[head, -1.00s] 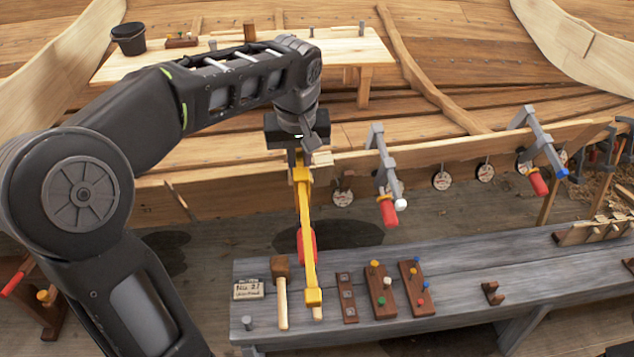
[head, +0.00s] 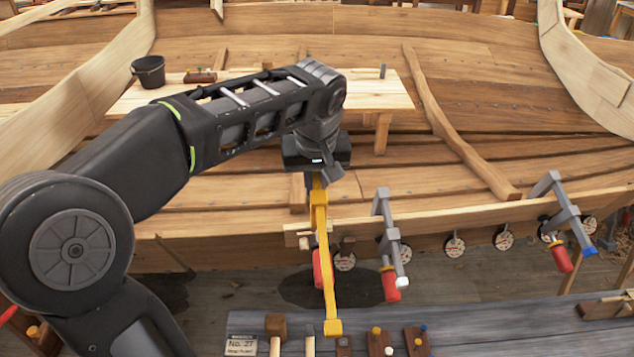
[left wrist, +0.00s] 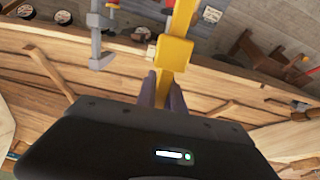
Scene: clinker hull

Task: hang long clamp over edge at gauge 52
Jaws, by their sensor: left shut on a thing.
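My left gripper (head: 318,180) is shut on the upper end of a long yellow clamp (head: 324,255), which hangs nearly upright in front of the hull plank's edge (head: 460,218). A red handle (head: 317,268) shows beside its bar. The clamp also shows in the left wrist view (left wrist: 174,52) between my fingers (left wrist: 163,90). I cannot tell whether it touches the plank. Round gauge discs (head: 345,261) (head: 454,246) (head: 503,238) line the hull below the edge; their numbers are too small to read. My right gripper is not in view.
A grey clamp with a red handle (head: 386,235) hangs on the edge just right of the yellow clamp. Another (head: 560,215) hangs farther right. The edge between them is clear. A grey bench (head: 470,330) with a mallet (head: 276,328) and peg blocks stands below.

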